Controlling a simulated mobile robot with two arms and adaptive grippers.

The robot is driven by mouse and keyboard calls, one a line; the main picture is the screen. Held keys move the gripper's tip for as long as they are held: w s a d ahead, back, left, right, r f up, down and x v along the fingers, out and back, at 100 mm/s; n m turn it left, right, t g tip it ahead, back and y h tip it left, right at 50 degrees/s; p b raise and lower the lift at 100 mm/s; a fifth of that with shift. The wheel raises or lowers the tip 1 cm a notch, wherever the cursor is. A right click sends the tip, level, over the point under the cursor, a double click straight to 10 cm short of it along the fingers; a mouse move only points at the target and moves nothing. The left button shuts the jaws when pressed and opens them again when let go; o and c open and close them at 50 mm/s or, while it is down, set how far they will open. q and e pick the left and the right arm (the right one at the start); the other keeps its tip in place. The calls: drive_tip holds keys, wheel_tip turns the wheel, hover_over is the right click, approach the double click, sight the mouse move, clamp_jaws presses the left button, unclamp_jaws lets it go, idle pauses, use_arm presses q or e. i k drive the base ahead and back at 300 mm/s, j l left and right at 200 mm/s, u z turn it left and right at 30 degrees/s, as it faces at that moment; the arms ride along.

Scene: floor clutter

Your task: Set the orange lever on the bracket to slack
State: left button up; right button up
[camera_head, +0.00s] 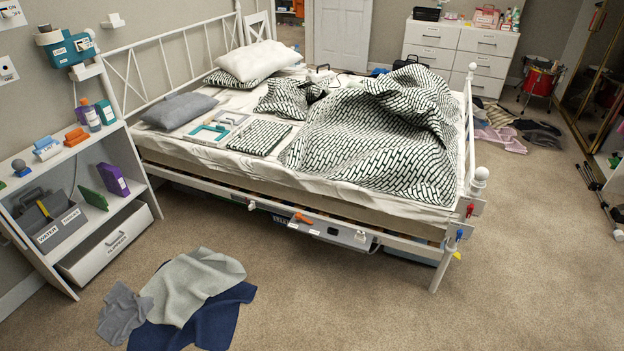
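An orange lever (304,218) is on the long near side of the bed, low on the side rail. It appears to lie roughly along the rail, pointing slightly down to the right. Small white labels (314,232) sit just below it, too small to read, so I cannot tell which setting it is at. The bracket behind it is hard to make out. Neither of my grippers is in view.
The white bed (437,272) fills the middle. Crumpled cloths (192,285) lie on the carpet at front left, beside a white shelf (75,219). Red (469,211) and blue (459,235) parts stick out at the bed's near corner. The carpet at front centre is clear.

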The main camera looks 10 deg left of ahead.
sight(298, 216)
drive_tip(key=i+j, duration=0.25)
drive_tip(key=i, duration=0.3)
drive_tip(key=i+j, duration=0.25)
drive_tip(key=i, duration=0.25)
drive_tip(key=i+j, duration=0.35)
drive_tip(key=i, duration=0.15)
drive_tip(key=i+j, duration=0.3)
drive_tip(key=i, duration=0.15)
